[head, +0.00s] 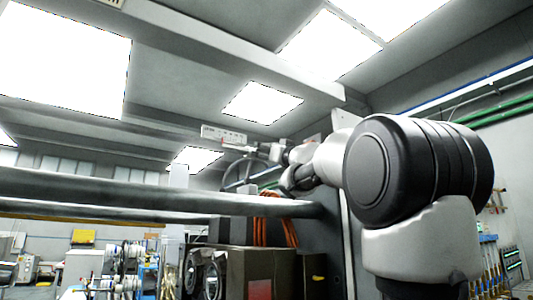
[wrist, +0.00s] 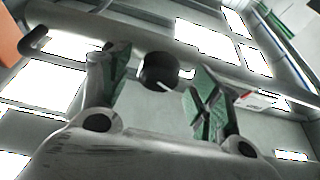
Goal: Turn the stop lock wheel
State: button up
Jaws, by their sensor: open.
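A dark curved wheel rim (head: 237,172) shows in the head view, partly hidden behind my arm and a thick grey rail. In the wrist view, a black round knob (wrist: 158,68) with a white line on it appears between the fingers of my gripper (wrist: 160,80). I cannot tell whether this knob is part of the stop lock wheel. My gripper is open, with green pads on both fingers, one on each side of the knob in the picture. No contact is visible, and the depth between knob and fingers is unclear. In the head view my wrist largely hides the gripper.
A thick grey rail (head: 150,198) crosses the head view below the wheel rim. A white label panel (head: 223,134) hangs beyond it. A dark machine box (head: 245,268) and orange cables (head: 272,231) are below. Bright ceiling lights fill the space above.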

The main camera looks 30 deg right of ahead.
jog(key=shift+w, duration=0.2)
jog(key=c, duration=1)
jog(key=shift+c, duration=0.2)
jog(key=shift+n, duration=0.4)
